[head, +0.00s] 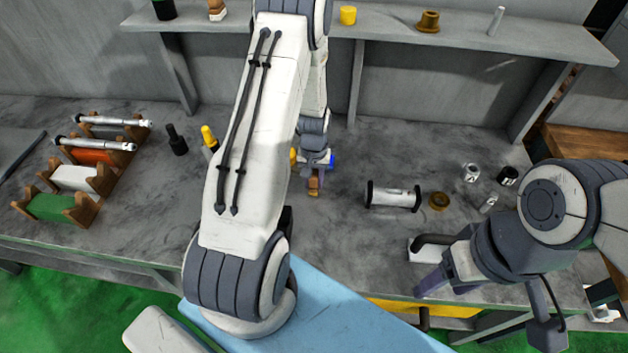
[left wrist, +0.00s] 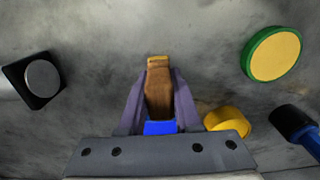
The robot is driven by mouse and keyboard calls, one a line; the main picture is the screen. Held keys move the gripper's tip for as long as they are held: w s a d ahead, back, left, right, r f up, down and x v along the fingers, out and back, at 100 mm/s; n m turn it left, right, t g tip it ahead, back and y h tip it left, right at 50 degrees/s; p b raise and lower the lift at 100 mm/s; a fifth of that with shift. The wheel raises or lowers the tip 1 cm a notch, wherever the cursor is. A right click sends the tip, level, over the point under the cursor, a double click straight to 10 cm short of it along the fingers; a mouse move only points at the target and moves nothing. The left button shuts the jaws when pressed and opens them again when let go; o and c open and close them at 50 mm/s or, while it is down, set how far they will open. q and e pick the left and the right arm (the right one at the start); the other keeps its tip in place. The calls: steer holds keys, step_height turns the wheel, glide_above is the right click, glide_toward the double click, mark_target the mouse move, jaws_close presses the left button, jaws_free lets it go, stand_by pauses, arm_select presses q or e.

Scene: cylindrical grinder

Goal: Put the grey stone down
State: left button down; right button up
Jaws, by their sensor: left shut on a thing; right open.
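My left gripper (head: 314,176) is low over the middle of the bench, partly behind its own arm in the head view. In the left wrist view its fingers (left wrist: 158,95) are shut on a brown wood-like piece (left wrist: 159,90) with a yellowish tip and a blue part at its base. I cannot tell whether this piece touches the bench. I cannot make out a grey stone in the grip. My right gripper (head: 432,283) is open near the bench's front edge, beside a white block with a black handle (head: 423,252).
The left wrist view shows a black square piece with a grey round top (left wrist: 42,78), a green-rimmed yellow disc (left wrist: 272,53) and a yellow cylinder (left wrist: 227,122). A black-ended white roller (head: 393,196) lies right of my left gripper. Wooden racks (head: 85,210) stand left.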

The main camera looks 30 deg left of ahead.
arm_select(q)
steer(key=shift+f, duration=0.2)
steer(key=shift+f, duration=0.2)
steer(key=c, duration=0.6)
jaws_free()
steer(key=shift+r, duration=0.15)
